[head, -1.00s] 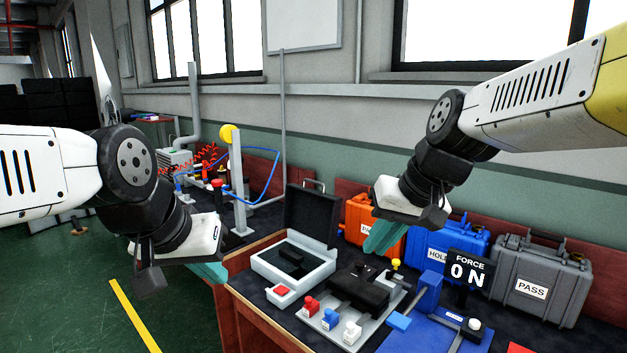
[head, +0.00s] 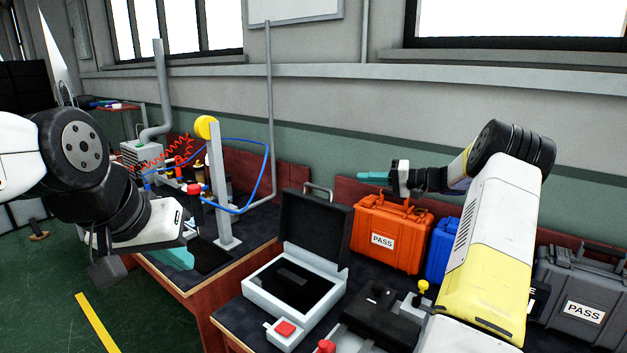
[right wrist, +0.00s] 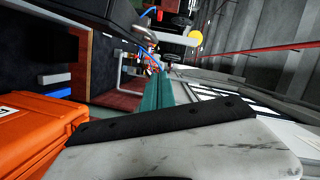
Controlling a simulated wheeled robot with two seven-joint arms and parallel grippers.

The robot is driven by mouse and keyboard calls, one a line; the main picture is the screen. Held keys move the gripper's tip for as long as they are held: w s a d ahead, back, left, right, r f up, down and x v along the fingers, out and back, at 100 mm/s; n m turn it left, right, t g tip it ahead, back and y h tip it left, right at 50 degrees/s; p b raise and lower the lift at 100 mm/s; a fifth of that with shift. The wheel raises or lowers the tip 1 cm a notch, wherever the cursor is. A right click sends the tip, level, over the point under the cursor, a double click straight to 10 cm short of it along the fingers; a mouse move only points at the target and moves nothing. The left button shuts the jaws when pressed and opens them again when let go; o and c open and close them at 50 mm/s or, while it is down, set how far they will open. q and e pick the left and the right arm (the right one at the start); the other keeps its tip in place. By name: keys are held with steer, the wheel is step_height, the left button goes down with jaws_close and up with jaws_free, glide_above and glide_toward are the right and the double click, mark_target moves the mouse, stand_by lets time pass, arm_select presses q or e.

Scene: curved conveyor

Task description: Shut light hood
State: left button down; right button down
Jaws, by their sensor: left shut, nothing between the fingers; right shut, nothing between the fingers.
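The light box (head: 272,312) is a pale grey case on the dark bench top. Its black hood (head: 314,232) stands open, upright at the rear edge, with a grey handle on top. A dark panel (head: 292,284) lies inside the box. My right gripper (head: 368,176) is shut and empty, its teal fingers pointing left, above the orange case and beyond the hood's upper right in the picture. Its shut teal fingers also show in the right wrist view (right wrist: 160,92). My left gripper (head: 178,258) is shut and empty, left of the box, apart from it.
An orange PASS case (head: 390,236) stands right of the hood, then a blue case (head: 441,250) and a grey case (head: 585,290). A red button box (head: 286,330) and black fixture (head: 380,318) stand in front. A post with a yellow knob (head: 206,127) rises at left.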

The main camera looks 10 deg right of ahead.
steer(key=w+a+f, duration=0.2)
steer(key=w+a, duration=0.1)
steer(key=a, duration=0.7)
steer(key=shift+a+f, duration=0.25)
steer(key=shift+f, duration=0.15)
steer(key=shift+a, duration=0.1)
